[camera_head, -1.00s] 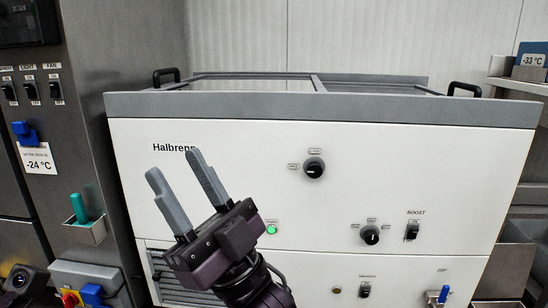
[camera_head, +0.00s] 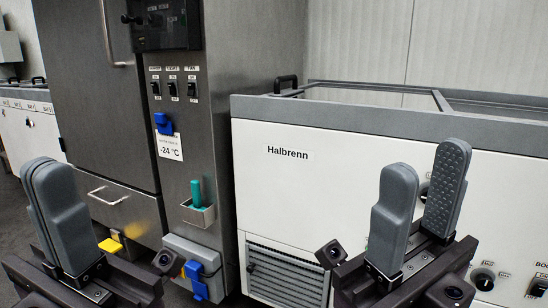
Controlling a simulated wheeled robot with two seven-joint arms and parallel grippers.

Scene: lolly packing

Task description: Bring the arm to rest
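My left gripper (camera_head: 50,170) is at the lower left, fingers pointing up. Its two grey fingers lie against each other, with nothing seen between them. My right gripper (camera_head: 425,165) is at the lower right in front of the white Halbrenn machine (camera_head: 330,190), fingers up. Its fingers stand apart and nothing is between them. Both grippers seem clear of the furniture. Most of both arms is out of view.
A steel cabinet (camera_head: 245,65) with switches stands between the grippers. On it are a blue clip with a -24 °C tag (camera_head: 170,147) and a teal-handled tool in a small holder (camera_head: 205,216). A grey-blue box (camera_head: 190,250) sits below. Floor shows at far left.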

